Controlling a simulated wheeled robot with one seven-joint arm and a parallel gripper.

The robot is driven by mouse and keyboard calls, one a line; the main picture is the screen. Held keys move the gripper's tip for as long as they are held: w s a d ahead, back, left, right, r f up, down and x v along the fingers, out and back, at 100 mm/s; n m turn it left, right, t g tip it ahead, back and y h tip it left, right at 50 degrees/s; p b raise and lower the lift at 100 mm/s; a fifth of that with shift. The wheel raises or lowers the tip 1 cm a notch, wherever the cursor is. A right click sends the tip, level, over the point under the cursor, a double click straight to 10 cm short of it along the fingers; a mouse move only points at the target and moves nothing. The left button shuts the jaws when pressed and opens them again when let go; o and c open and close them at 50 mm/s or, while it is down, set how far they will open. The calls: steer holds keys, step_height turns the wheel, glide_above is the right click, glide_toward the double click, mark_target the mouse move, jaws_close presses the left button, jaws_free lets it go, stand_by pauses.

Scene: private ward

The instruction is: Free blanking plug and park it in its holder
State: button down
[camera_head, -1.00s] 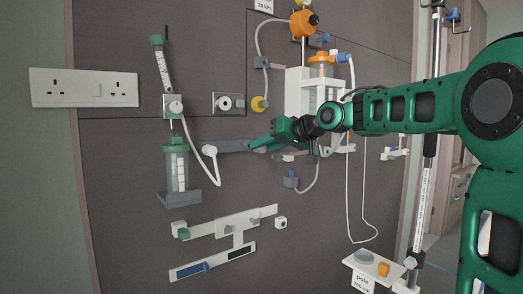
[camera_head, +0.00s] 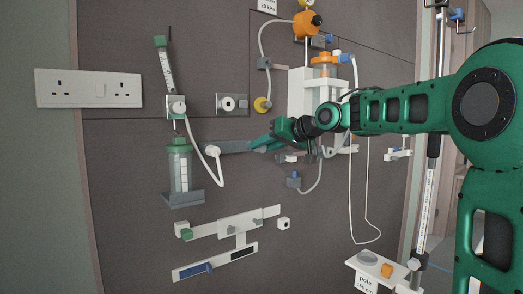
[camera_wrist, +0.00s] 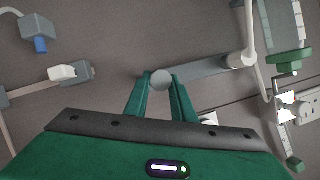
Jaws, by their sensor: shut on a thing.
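My gripper (camera_head: 254,146) is in front of the dark wall panel, at the right end of a grey bar (camera_head: 232,146). In the wrist view its two green fingers (camera_wrist: 161,82) are shut on a round grey piece (camera_wrist: 161,79), which looks like the blanking plug. The piece sits at the end of the grey bar (camera_wrist: 205,70); I cannot tell whether the two are joined. The fingers hide the piece in the head view. I cannot tell which fitting is its holder.
A green-topped canister (camera_head: 178,172) with a white hose (camera_head: 219,168) is left of my gripper. A wall outlet (camera_head: 231,103) is above. A white rail (camera_head: 240,224) and small white block (camera_head: 284,223) are below.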

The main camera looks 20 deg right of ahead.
steer(key=shift+w, duration=0.1)
steer(key=shift+w+a, duration=0.2)
steer(key=shift+w, duration=0.3)
steer(key=c, duration=1.9)
jaws_free()
steer(key=shift+w, duration=0.2)
steer(key=o, duration=0.5)
steer(key=shift+s, duration=0.15)
steer(key=f+v, duration=0.1)
steer(key=v, duration=1.3)
steer(key=shift+s+f, duration=0.2)
steer(key=shift+s, duration=0.25)
